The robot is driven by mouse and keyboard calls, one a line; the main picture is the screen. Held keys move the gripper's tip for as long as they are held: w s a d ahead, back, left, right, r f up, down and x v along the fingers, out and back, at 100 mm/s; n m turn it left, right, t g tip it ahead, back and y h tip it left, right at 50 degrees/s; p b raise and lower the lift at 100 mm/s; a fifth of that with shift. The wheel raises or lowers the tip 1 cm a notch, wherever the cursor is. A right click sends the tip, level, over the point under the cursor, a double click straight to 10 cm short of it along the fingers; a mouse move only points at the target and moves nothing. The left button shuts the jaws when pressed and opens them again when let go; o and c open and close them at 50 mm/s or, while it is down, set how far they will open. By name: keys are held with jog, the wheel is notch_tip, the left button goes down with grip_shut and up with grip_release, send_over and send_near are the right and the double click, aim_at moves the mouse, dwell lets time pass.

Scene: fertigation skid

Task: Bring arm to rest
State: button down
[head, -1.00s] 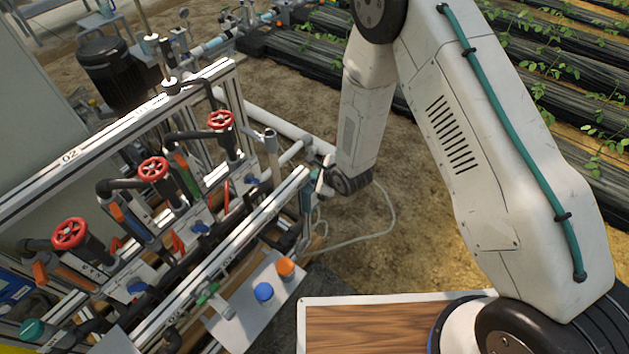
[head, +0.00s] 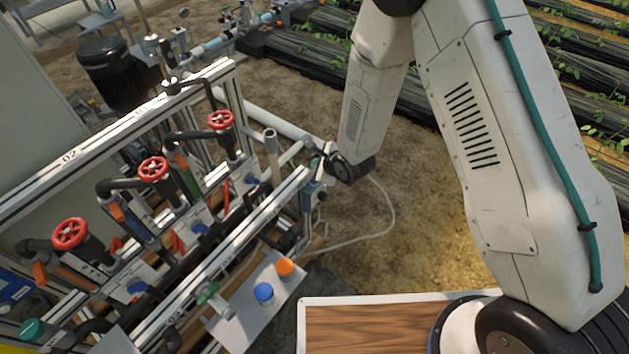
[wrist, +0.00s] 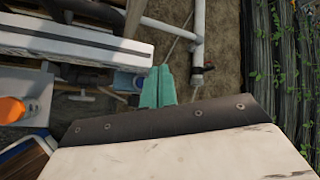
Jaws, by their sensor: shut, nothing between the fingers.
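My arm (head: 480,130) rises from its base at the lower right of the head view, bends at the top and reaches down beside the skid's right end. My gripper shows in the wrist view as two teal fingers (wrist: 158,88) pressed together, with nothing between them. They point towards the skid's edge and the ground beyond. In the head view the fingers are mostly hidden behind the wrist and the end of the skid frame.
The skid frame (head: 225,262) with red handwheels (head: 152,168) stands close to the left of my wrist. A plate with a blue knob (head: 263,292) and an orange knob (head: 285,267) is nearer. Bare soil (head: 420,215) is free between skid and crop rows (head: 575,65).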

dwell(0.5)
jog(key=s+d+n+g+h, duration=0.4)
jog(key=s+d+n+g, duration=0.15)
jog(key=s+n, duration=0.3)
jog(key=s+d+r+n, duration=0.4)
jog(key=s+d+r, duration=0.2)
jog(key=r, duration=0.7)
jog(key=s+d+r+n, duration=0.3)
jog(key=s+d+r, duration=0.3)
jog(key=s+r, duration=0.5)
jog(key=s+d+r+n+h, duration=0.1)
jog(key=s+d+r+n, duration=0.3)
jog(key=r, duration=1.2)
jog(key=s+d, duration=0.3)
jog(key=s, duration=0.1)
jog(key=shift+s+r+n+g, duration=0.15)
jog(key=shift+s+n+g, duration=0.2)
